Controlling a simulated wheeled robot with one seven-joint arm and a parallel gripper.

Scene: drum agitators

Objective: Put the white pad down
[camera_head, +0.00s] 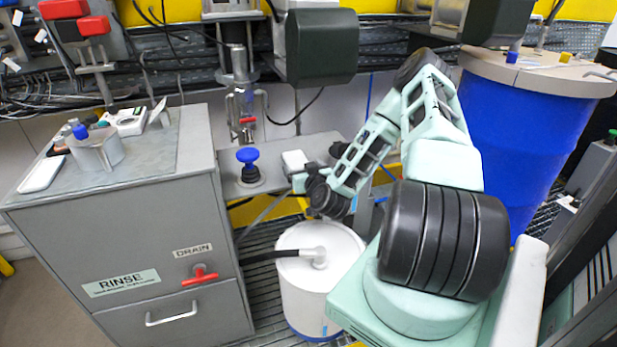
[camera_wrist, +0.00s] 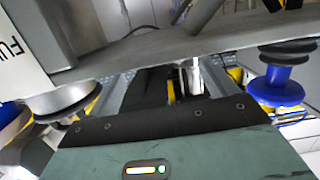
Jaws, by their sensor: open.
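A small white block (camera_head: 294,160) that may be the white pad is on the grey shelf (camera_head: 325,147), close above my gripper (camera_head: 300,181) in the head view. I cannot tell whether they touch. A flat white slab (camera_head: 42,174) also lies on the grey cabinet's top at the left, well away from my gripper. My gripper is open, at the front edge of the shelf. Its fingertips are hard to make out. In the wrist view a white surface with dark letters (camera_wrist: 18,62) shows at the left, and I cannot tell what it belongs to.
A blue knob (camera_head: 247,156) stands on the shelf, left of my gripper; it also shows in the wrist view (camera_wrist: 275,90). Below is a white drum (camera_head: 300,285) with a hose. The grey cabinet (camera_head: 120,225) has a red valve handle (camera_head: 200,276). A blue drum (camera_head: 525,125) stands right.

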